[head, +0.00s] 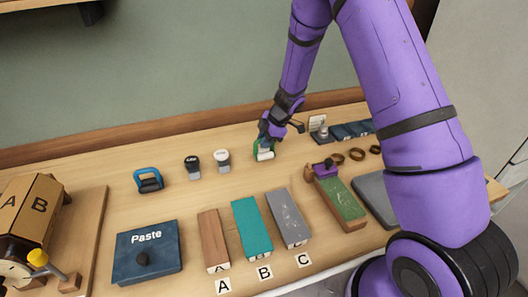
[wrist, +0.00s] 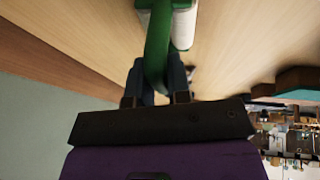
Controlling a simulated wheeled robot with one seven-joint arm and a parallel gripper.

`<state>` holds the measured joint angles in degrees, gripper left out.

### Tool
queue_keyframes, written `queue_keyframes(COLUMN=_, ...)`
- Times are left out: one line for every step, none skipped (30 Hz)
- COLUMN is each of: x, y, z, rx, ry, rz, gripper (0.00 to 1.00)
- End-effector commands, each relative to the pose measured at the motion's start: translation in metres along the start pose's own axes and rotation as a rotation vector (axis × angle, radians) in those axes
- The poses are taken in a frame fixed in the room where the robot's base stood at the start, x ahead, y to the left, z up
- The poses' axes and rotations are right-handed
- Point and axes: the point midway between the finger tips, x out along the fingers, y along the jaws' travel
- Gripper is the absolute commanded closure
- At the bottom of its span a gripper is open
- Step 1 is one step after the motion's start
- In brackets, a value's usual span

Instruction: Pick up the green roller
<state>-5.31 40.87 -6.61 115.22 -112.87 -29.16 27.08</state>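The green roller (head: 257,151) has a green frame and a white cylinder. It is at the back middle of the table, under my gripper (head: 268,138). In the wrist view the roller's green handle (wrist: 158,45) runs between my two dark fingertips, which press close on both sides of it. The white cylinder (wrist: 183,25) shows at the top of that view. My gripper is shut on the handle. The roller is at or very near the table top; I cannot tell if it touches.
Two small stampers (head: 222,161) and a blue-handled tool (head: 149,180) stand to the left. Brown rings (head: 357,154) and a green block with a purple knob (head: 341,200) lie to the right. In front are the Paste box (head: 146,252) and blocks by letters A, B, C.

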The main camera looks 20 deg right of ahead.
Motion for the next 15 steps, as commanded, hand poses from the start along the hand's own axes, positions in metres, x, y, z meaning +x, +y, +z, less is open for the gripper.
queue_keyframes(x=0.000, y=0.000, z=0.000, rx=0.000, ry=0.000, rz=0.000, gripper=1.00)
queue_keyframes(x=0.000, y=0.000, z=0.000, rx=0.000, ry=0.000, rz=0.000, gripper=1.00)
queue_keyframes(x=0.000, y=0.000, z=0.000, rx=0.000, ry=0.000, rz=0.000, gripper=1.00)
queue_keyframes(x=0.000, y=0.000, z=0.000, rx=0.000, ry=0.000, rz=0.000, gripper=1.00)
queue_keyframes(x=0.000, y=0.000, z=0.000, rx=0.000, ry=0.000, rz=0.000, gripper=1.00)
queue_keyframes(x=0.000, y=0.000, z=0.000, rx=0.000, ry=0.000, rz=0.000, gripper=1.00)
queue_keyframes(x=-0.001, y=0.000, z=0.000, rx=0.000, ry=0.000, rz=0.000, gripper=1.00)
queue_keyframes(x=-0.001, y=0.000, z=-0.001, rx=-0.001, ry=0.000, rz=0.001, gripper=1.00)
queue_keyframes(x=-0.002, y=0.001, z=-0.001, rx=-0.001, ry=0.000, rz=0.001, gripper=1.00)
queue_keyframes(x=-0.003, y=0.001, z=-0.002, rx=-0.001, ry=0.000, rz=0.001, gripper=1.00)
queue_keyframes(x=-0.004, y=0.001, z=-0.002, rx=-0.002, ry=0.000, rz=0.001, gripper=1.00)
queue_keyframes(x=-0.006, y=0.002, z=-0.003, rx=-0.003, ry=0.000, rz=0.001, gripper=1.00)
queue_keyframes(x=-0.008, y=0.002, z=-0.004, rx=-0.004, ry=0.000, rz=0.002, gripper=1.00)
queue_keyframes(x=-0.011, y=0.003, z=-0.005, rx=-0.004, ry=0.000, rz=0.002, gripper=1.00)
queue_keyframes(x=-0.015, y=0.004, z=-0.007, rx=-0.003, ry=0.000, rz=0.002, gripper=1.00)
